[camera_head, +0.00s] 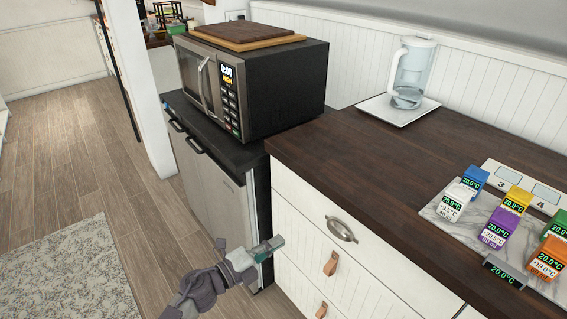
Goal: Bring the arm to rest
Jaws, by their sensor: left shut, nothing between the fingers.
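My left gripper (268,248) shows at the bottom middle of the head view, with its grey and purple arm (205,288) coming up from the bottom edge. The gripper is shut and empty. In the picture it lies in front of the gap between the black appliance cabinet and the white drawers, apart from the leather pulls. My right gripper is not in view.
A dark wooden counter (350,150) on white drawers (300,215) fills the right. It bears a water jug (410,75) and several coloured boxes, one of them blue (475,178). Wooden floor (60,165) is open at left.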

